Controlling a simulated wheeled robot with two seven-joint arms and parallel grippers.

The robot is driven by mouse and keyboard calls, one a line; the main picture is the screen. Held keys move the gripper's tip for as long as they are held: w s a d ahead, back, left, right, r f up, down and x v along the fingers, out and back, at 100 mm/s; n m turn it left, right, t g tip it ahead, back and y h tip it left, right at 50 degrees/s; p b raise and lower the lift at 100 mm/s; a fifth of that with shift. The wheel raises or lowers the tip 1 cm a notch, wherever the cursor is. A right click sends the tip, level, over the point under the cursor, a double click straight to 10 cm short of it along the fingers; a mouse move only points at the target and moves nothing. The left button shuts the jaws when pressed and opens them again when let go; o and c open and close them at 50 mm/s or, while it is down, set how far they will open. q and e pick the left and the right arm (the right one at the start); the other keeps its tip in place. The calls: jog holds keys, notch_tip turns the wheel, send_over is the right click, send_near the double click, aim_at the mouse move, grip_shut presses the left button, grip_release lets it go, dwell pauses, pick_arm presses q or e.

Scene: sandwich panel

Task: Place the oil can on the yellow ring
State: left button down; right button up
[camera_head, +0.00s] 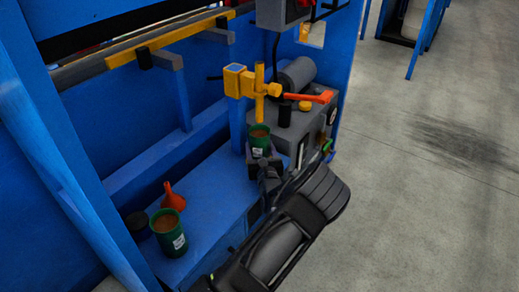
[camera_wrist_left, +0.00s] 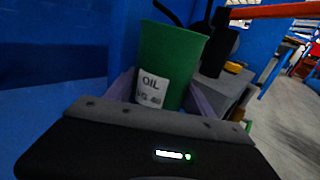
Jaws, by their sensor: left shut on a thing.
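A green oil can (camera_head: 260,134) with brown contents is held upright between the fingers of my left gripper (camera_head: 263,160), close to the left front of a grey machine. In the left wrist view the can (camera_wrist_left: 170,58) shows its white OIL label, with a purple-grey finger on each side. A small round yellow piece (camera_head: 305,105) lies on top of the machine, right of a black cylinder; I cannot tell if it is a ring. A second green can (camera_head: 170,241) with a white label stands on the blue shelf at the lower left. My right gripper is not in view.
The grey machine (camera_head: 289,135) carries a yellow post with an arm (camera_head: 259,92) and an orange-red lever (camera_head: 312,97). A red funnel (camera_head: 173,199) and a dark round container (camera_head: 138,225) stand on the blue shelf (camera_head: 210,195). Open concrete floor lies to the right.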

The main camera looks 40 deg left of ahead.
pick_arm(q)
jog(key=shift+c, duration=1.8)
grip_release()
jog(key=shift+f, duration=0.15)
jog(key=shift+r, duration=0.25)
jog(key=shift+s+d, duration=0.25)
jog(key=shift+d, duration=0.05)
jog(key=p+v, duration=0.4)
jog(key=v, duration=0.6)
jog(key=shift+d, duration=0.15)
jog(key=shift+s+d+f, duration=0.1)
jog(key=shift+s+d, duration=0.2)
jog(key=shift+s, duration=0.1)
